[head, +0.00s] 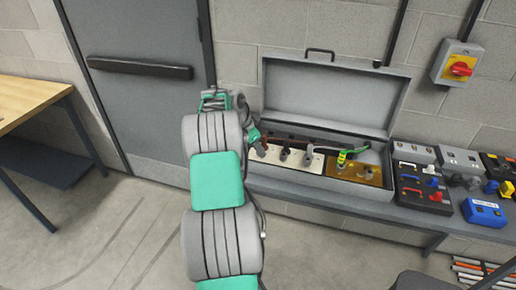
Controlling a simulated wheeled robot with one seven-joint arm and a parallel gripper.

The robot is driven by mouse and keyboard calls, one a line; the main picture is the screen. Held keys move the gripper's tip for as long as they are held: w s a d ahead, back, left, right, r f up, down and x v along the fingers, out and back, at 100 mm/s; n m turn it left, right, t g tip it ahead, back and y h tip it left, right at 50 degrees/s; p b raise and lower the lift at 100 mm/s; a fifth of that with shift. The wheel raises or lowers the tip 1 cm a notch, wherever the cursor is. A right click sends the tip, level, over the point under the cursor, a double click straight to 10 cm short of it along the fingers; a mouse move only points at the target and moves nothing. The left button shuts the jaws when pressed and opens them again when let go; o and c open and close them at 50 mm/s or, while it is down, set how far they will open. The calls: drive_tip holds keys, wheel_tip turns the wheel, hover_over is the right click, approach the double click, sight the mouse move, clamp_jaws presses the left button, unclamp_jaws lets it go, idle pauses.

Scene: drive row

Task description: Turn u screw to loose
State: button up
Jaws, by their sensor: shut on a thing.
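An open grey terminal box (330,192) stands on the bench against the wall, its lid raised. Inside is a pale terminal block (297,160) with several grey screw posts in a row, and a brass plate (352,173) to its right with a green-yellow wire. My gripper (259,145) reaches in at the box's left end and is shut at the leftmost post, which appears to be the u screw (263,153). The jaws and most of that screw are small and partly hidden by my arm. The letter markings are too small to read.
Right of the box are a black switch panel (423,190), a blue box (485,212) and other small devices. A red-yellow rotary switch (459,66) is on the wall. A wooden table (28,100) stands left. The floor between is clear.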

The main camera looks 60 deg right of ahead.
clamp_jaws()
drive_tip(key=shift+n+b, duration=0.3)
drive_tip(key=shift+b, duration=0.15)
drive_tip(key=n+b, duration=0.1)
drive_tip(key=n+t+b, duration=0.1)
drive_tip(key=shift+s+f+n+h+b, duration=0.1)
drive_tip(key=shift+s+n+h+b, duration=0.05)
drive_tip(key=shift+n+h+b, duration=0.2)
drive_tip(key=n+t+b, duration=0.1)
drive_tip(key=n, duration=0.1)
drive_tip(key=n+t+b, duration=0.1)
drive_tip(key=n+b, duration=0.1)
drive_tip(key=shift+s+n, duration=0.2)
drive_tip(key=shift+n, duration=0.05)
drive_tip(key=n+t, duration=0.1)
drive_tip(key=n, duration=0.1)
drive_tip(key=n+b, duration=0.1)
drive_tip(key=n, duration=0.1)
drive_tip(key=shift+s+r+n+t, duration=0.2)
drive_tip(key=shift+n+t, duration=0.1)
drive_tip(key=shift+t, duration=0.1)
drive_tip(key=n, duration=0.2)
drive_tip(key=n+t+y, duration=0.1)
drive_tip(key=n, duration=0.1)
drive_tip(key=shift+s+d+n+y, duration=0.1)
drive_tip(key=shift+n+y, duration=0.15)
drive_tip(key=shift+n, duration=0.15)
drive_tip(key=shift+t, duration=0.3)
drive_tip(key=o, duration=0.7)
unclamp_jaws()
